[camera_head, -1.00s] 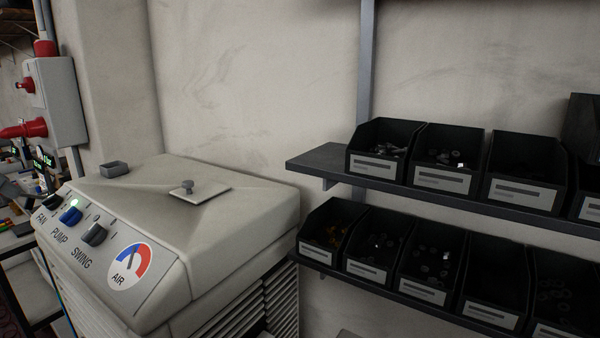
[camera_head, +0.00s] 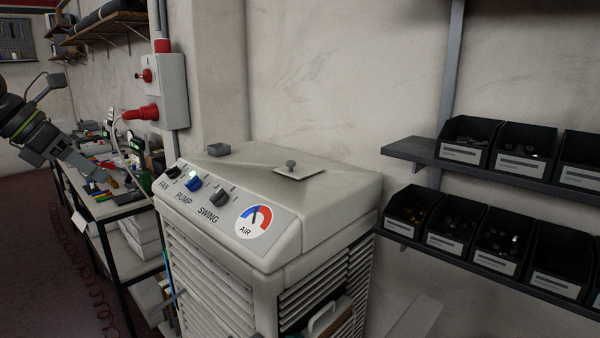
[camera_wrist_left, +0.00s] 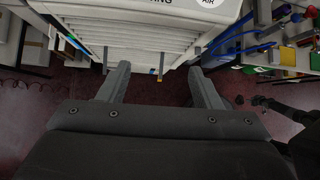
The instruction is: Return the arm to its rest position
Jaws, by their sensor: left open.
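My left arm (camera_head: 30,128) comes in from the left edge in the head view, raised in front of the workbench. Its gripper (camera_head: 103,178) points down and to the right, left of the white air cooler (camera_head: 195,265) and apart from it. In the left wrist view the two fingers of the left gripper (camera_wrist_left: 160,85) stand wide apart with nothing between them. The cooler's slatted front (camera_wrist_left: 145,35) lies beyond the fingertips there. My right gripper is not in view.
A workbench (camera_head: 128,210) with small coloured items stands behind the gripper. A switch box with a red plug (camera_head: 143,112) hangs on the wall. Shelves of dark bins (camera_head: 468,142) are at right. Red floor (camera_head: 40,240) at lower left is clear apart from a coiled cable (camera_head: 98,300).

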